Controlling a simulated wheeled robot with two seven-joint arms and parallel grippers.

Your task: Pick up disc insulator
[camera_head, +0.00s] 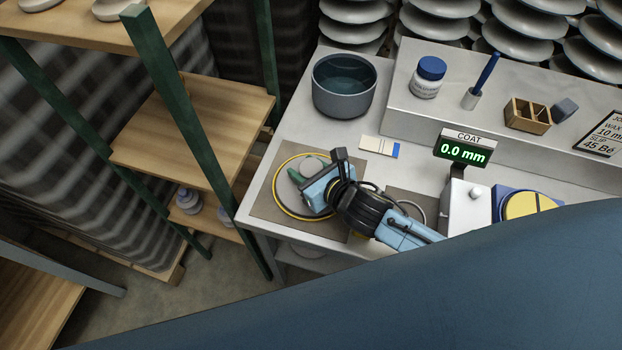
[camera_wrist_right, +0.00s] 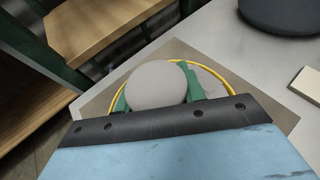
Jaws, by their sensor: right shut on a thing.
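The disc insulator shows as a smooth pale grey rounded top (camera_wrist_right: 157,84) between the green fingers in the right wrist view. In the head view its grey top (camera_head: 311,166) is partly hidden by my right gripper (camera_head: 299,178). My right gripper is shut on it, one green finger on each side, over a brown mat (camera_head: 265,212) marked with a yellow ring (camera_head: 279,203). The ring lies around the insulator. I cannot tell whether the insulator touches the mat. My left gripper is not in view.
A dark grey bowl (camera_head: 343,98) stands behind the mat, and a small white-and-blue block (camera_head: 378,147) lies to its right. A display (camera_head: 464,150) reads COAT 0.0 mm. A wooden shelf rack with green posts (camera_head: 182,100) stands close to the bench's left edge.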

